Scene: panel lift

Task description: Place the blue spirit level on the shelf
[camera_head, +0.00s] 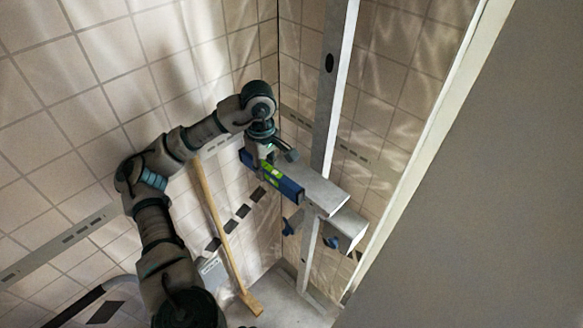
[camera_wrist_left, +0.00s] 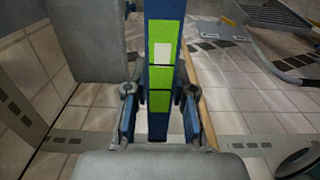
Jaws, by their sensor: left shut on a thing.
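The blue spirit level (camera_head: 286,186) has bright green label patches and shows beside grey metal pieces in the head view. My left gripper (camera_head: 266,160) is shut on it near its far left end. In the left wrist view the level (camera_wrist_left: 158,117) runs upward between the two fingers of my left gripper (camera_wrist_left: 160,110). A grey box-like ledge (camera_head: 322,193), perhaps the shelf, is at the level's right end; I cannot tell whether they touch. My right gripper is not in view.
A tall metal post (camera_head: 334,85) rises behind the ledge. A second grey beam end (camera_head: 346,230) juts out below it. A wooden-handled tool (camera_head: 217,225) leans at the tiled wall. A large grey panel (camera_head: 480,220) fills the right side.

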